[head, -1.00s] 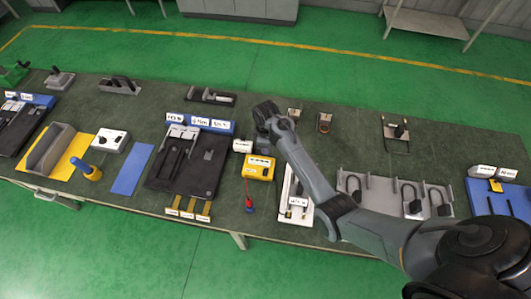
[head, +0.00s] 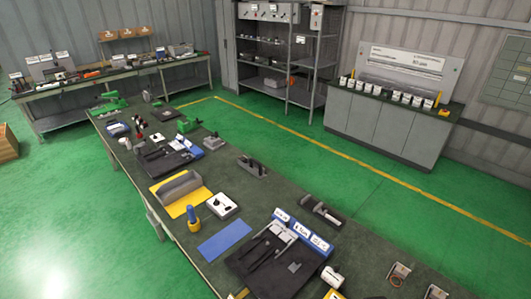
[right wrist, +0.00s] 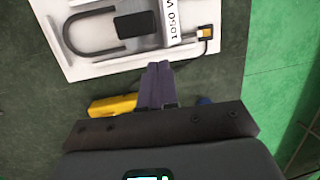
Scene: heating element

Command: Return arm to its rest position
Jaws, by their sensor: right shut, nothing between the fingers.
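My right gripper (right wrist: 156,85) shows in the right wrist view, with its two fingers together and nothing held. It points at the green worktop (right wrist: 225,85), just short of a white board (right wrist: 80,62) that carries a dark U-shaped heating element (right wrist: 78,30) and a label reading 1050 W. The gripper appears apart from the board. Neither arm shows in the head view now.
In the right wrist view a yellow object (right wrist: 112,105) lies left of the fingers. The head view shows the long bench with a black fixture (head: 275,262), a blue mat (head: 224,240) and a yellow tray (head: 168,199). Green floor (head: 70,200) is clear beside it.

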